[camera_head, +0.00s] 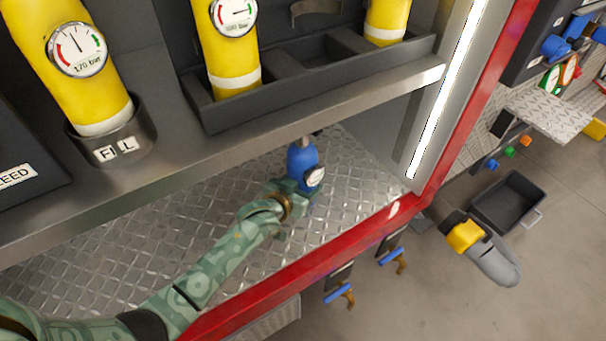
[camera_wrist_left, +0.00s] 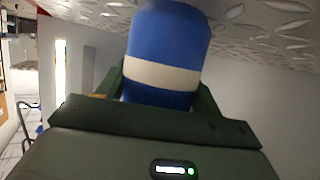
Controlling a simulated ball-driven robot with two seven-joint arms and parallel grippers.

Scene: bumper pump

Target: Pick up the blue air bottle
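The blue air bottle (camera_head: 302,158) is upright over the diamond-plate deck, below the shelf edge, with a round white gauge on its side. In the left wrist view the blue air bottle (camera_wrist_left: 166,45) fills the middle, with a cream band around it. My left gripper (camera_head: 297,190) reaches it from the left. In the left wrist view my left gripper (camera_wrist_left: 163,92) has a finger on each side of the bottle, with no clear gap. It looks shut on the bottle. I cannot tell whether the bottle touches the deck. My right gripper is not in view.
A metal shelf (camera_head: 300,97) with yellow bottles (camera_head: 228,50) hangs above the arm. A red frame (camera_head: 300,265) edges the deck (camera_head: 360,165) in front and at right. A dark open bin (camera_head: 508,203) and a yellow-and-grey object (camera_head: 480,247) are beyond, at right.

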